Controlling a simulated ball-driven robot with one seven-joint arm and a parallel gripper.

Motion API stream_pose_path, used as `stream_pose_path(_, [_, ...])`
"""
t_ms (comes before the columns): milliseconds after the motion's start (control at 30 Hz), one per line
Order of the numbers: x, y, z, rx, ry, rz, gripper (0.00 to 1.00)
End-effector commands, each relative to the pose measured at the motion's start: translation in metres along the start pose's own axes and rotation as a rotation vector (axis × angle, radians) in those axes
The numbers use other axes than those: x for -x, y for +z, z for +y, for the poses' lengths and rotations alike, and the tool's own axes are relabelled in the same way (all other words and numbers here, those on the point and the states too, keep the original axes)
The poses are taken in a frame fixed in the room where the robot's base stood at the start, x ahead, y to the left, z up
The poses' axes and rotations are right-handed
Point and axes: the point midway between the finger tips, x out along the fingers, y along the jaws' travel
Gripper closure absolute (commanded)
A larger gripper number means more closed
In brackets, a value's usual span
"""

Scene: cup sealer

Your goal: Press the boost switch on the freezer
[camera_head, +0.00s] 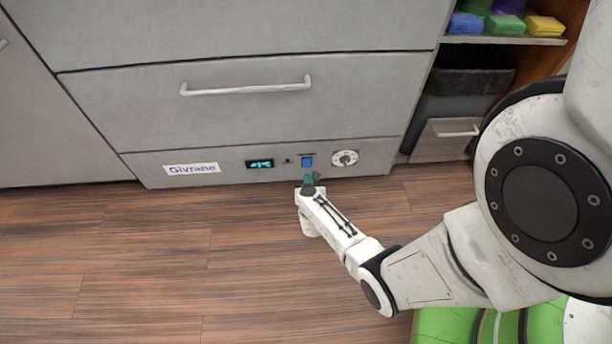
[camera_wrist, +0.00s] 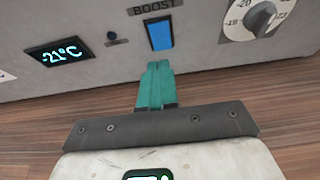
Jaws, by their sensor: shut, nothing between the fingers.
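The freezer (camera_head: 250,100) is a grey drawer unit with a control strip along its bottom. The boost switch (camera_wrist: 159,35) is a blue rectangle under a "BOOST" label in the wrist view; it also shows in the head view (camera_head: 307,161). My gripper (camera_wrist: 158,66) has teal fingers, shut together and empty. Its tips are just below the switch in the wrist view, pointing at the panel; whether they touch it I cannot tell. In the head view my gripper (camera_head: 308,177) is low, just in front of the strip.
Left of the switch are a small dark knob (camera_wrist: 111,36) and a display (camera_wrist: 60,52) reading -21°C. Right is a temperature dial (camera_wrist: 258,18). A drawer handle (camera_head: 246,87) juts out above. Wooden floor (camera_head: 130,250) lies clear in front. A bin (camera_head: 445,139) stands at the right.

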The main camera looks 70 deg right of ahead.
Motion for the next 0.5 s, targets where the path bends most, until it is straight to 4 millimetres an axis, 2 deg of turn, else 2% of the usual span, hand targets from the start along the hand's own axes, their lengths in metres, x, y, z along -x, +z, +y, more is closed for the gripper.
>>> stream_pose_path(300, [0.054, 0.004, 0.000, 0.002, 0.000, 0.000, 1.00])
stream_pose_path(500, [0.078, 0.003, 0.000, 0.000, -0.001, -0.001, 1.00])
